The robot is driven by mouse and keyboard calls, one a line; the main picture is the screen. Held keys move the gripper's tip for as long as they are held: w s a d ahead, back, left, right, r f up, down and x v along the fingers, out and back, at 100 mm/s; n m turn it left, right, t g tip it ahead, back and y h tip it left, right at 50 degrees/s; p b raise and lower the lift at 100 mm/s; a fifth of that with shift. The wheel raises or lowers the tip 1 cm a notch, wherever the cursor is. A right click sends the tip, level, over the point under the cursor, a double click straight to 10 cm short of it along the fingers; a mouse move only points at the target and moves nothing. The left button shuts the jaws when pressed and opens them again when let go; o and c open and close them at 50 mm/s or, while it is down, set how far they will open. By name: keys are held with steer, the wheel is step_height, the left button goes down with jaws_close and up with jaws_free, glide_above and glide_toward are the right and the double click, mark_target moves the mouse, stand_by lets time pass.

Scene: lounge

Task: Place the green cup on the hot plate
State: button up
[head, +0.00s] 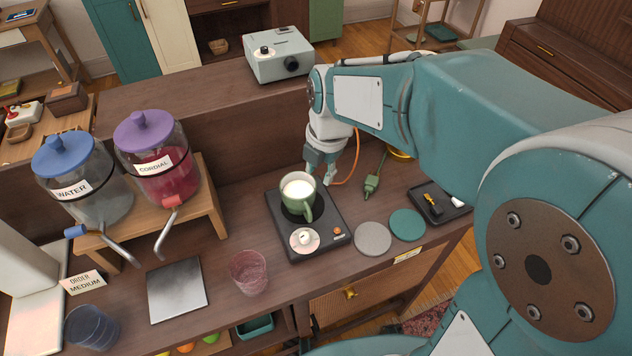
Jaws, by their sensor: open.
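The green cup (305,209) stands upright on the dark hot plate (329,216), over its round heating area. White contents show inside the cup, and its handle points toward the front. My gripper (321,174) is open just behind and to the right of the cup, pointing down. One fingertip is close to the cup's rim; I cannot tell whether it touches. A pale round lid-like piece with a white knob (304,240) lies on the front of the hot plate, with a small orange knob (337,231) beside it.
A green plug-like piece (371,184) and two round coasters, grey (373,239) and teal (407,224), lie right of the plate. A pink glass (249,272), metal square (177,290) and two dispensers (158,160) stand left. A projector (278,54) sits behind.

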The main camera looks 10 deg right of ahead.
steer(key=s+d+r+m+t, duration=0.1)
steer(key=s+d+r+m, duration=0.1)
steer(key=s+m, duration=0.3)
steer(key=s+d+r+m+t, duration=0.2)
steer(key=s+d+m, duration=0.2)
steer(key=m, duration=0.9)
steer(key=s+d+r+m+t+h, duration=0.1)
steer(key=s+d+r+m, duration=0.2)
steer(key=s+m, duration=0.3)
steer(key=m, duration=0.3)
